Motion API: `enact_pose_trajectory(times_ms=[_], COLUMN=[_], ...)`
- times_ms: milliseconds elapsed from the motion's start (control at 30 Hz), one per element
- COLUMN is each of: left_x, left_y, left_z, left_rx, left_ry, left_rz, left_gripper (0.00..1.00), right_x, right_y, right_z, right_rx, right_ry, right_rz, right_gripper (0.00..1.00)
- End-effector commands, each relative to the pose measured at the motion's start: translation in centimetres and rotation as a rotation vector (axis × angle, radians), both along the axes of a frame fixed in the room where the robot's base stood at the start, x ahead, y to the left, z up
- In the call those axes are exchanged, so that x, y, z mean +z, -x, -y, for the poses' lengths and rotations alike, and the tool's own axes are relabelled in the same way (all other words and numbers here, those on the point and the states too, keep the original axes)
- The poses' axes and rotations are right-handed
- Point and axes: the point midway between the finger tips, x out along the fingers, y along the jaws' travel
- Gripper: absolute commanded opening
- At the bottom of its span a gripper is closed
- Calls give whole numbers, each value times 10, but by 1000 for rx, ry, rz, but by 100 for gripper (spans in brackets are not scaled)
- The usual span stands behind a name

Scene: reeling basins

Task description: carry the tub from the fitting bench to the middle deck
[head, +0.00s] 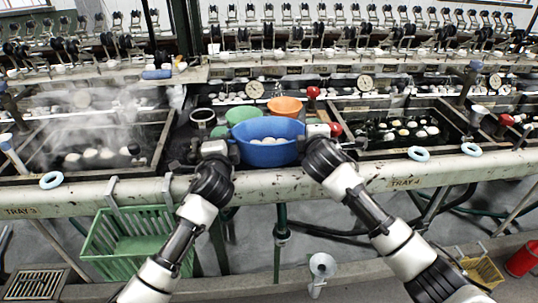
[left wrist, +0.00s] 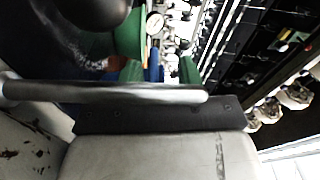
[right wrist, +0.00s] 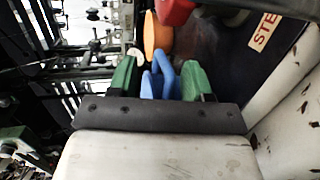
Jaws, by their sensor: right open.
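The blue tub (head: 268,155), with several white cocoons in it, is upright at the dark deck between the two basins. I cannot tell whether its base rests on the deck. My left gripper (head: 228,150) is at the tub's left side, and my right gripper (head: 314,132) is at its right side. In the right wrist view the green fingers stand apart on both sides of the tub's blue handle (right wrist: 163,80). In the left wrist view the fingers also look apart, with a little blue (left wrist: 153,66) between them; a grey bar hides part of this view.
A green bowl (head: 243,114), an orange bowl (head: 286,105) and a dark cup (head: 203,116) stand close behind the tub.

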Motion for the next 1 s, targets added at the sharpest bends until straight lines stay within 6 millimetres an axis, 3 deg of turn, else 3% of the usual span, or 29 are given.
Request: enact_pose_trajectory(times_ms=[300, 500, 767, 1000], left_x=[-2, -2, -2, -2], left_y=[63, 87, 93, 93], left_z=[1, 0, 0, 1], left_rx=[-3, -2, -3, -3], left_ry=[1, 1, 0, 0], left_rz=[0, 0, 1, 1], left_gripper=[40, 40, 40, 40], right_x=[0, 0, 2, 11], right_y=[0, 0, 10, 48], right_z=[0, 0, 0, -1], right_rx=[0, 0, 1, 2], right_ry=[0, 0, 0, 0], right_rz=[0, 0, 1, 1], right_gripper=[50, 50, 50, 50])
